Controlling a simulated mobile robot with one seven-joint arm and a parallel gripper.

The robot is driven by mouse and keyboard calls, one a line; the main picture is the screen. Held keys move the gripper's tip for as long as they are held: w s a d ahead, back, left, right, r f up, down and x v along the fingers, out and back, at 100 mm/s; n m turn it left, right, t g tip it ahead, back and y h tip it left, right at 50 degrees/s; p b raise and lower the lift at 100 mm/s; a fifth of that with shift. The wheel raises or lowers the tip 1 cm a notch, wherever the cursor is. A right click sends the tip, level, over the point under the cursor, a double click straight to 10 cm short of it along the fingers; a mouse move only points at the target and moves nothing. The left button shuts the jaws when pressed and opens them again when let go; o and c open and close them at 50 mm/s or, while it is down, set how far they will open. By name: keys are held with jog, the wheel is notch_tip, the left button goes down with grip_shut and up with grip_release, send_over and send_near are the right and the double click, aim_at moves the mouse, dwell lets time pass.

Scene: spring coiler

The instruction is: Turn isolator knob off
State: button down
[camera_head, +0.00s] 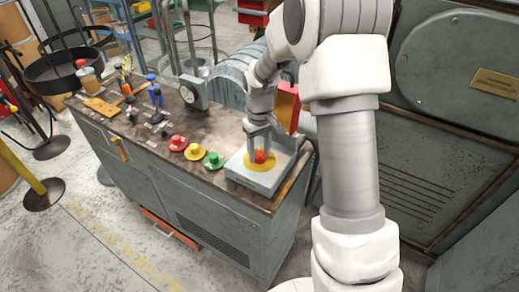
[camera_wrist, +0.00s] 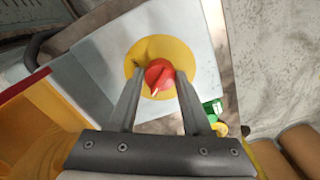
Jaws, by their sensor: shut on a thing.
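The isolator knob (camera_head: 261,156) is red and sits on a round yellow plate on a grey box (camera_head: 273,181) at the right end of the bench top. In the wrist view the red knob (camera_wrist: 158,74) shows a raised grip bar with a pale pointer mark directed down and slightly left, on the yellow disc (camera_wrist: 139,55). My gripper (camera_head: 261,153) reaches down from above onto the knob. In the wrist view my gripper's two fingers (camera_wrist: 159,85) stand on either side of the knob, shut on it.
Red (camera_head: 177,143), yellow (camera_head: 195,152) and green (camera_head: 213,161) push buttons stand left of the box. A dial gauge (camera_head: 193,92) and several hand tools lie farther left on the bench. A red and yellow panel (camera_head: 287,106) stands open close behind my gripper.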

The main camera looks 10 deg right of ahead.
aim_at(259, 152)
jog(key=shift+n, duration=0.7)
jog(key=shift+c, duration=1.7)
grip_release()
notch_tip(259, 152, up, 17)
jog(key=p, duration=0.3)
jog(key=shift+r, duration=0.2)
